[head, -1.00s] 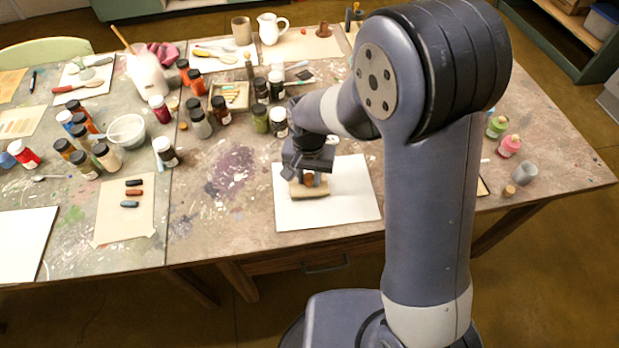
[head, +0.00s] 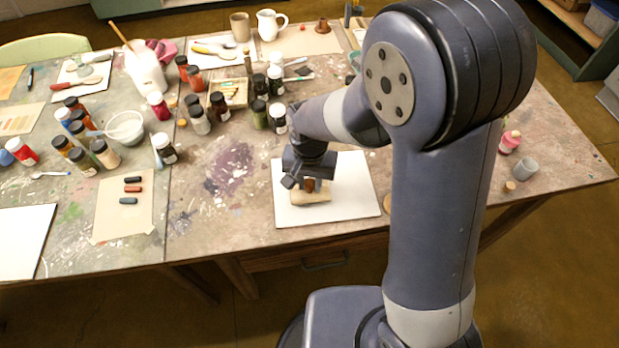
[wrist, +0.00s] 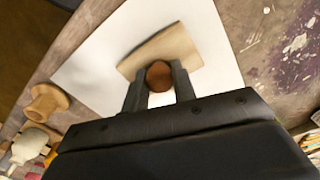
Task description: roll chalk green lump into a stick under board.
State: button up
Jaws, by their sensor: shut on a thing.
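My gripper (head: 309,185) is over the white sheet (head: 350,205) and points down. It is shut on the brown knob (wrist: 158,76) of a small tan wooden board (wrist: 165,48). The board (head: 312,197) lies low over the white sheet, and I cannot tell whether it touches the sheet or something under it. No green lump shows; anything beneath the board is hidden.
Three finished-looking sticks, dark, red and blue-grey (head: 128,200), lie on a tan paper (head: 112,222) at left. Several paint jars (head: 198,120) stand behind. A grey cup (head: 525,169) and a pink bottle (head: 510,142) stand at right. The purple-stained table between is clear.

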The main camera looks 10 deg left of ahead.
jog(key=shift+r+p, duration=3.15)
jog(key=shift+r, duration=0.85)
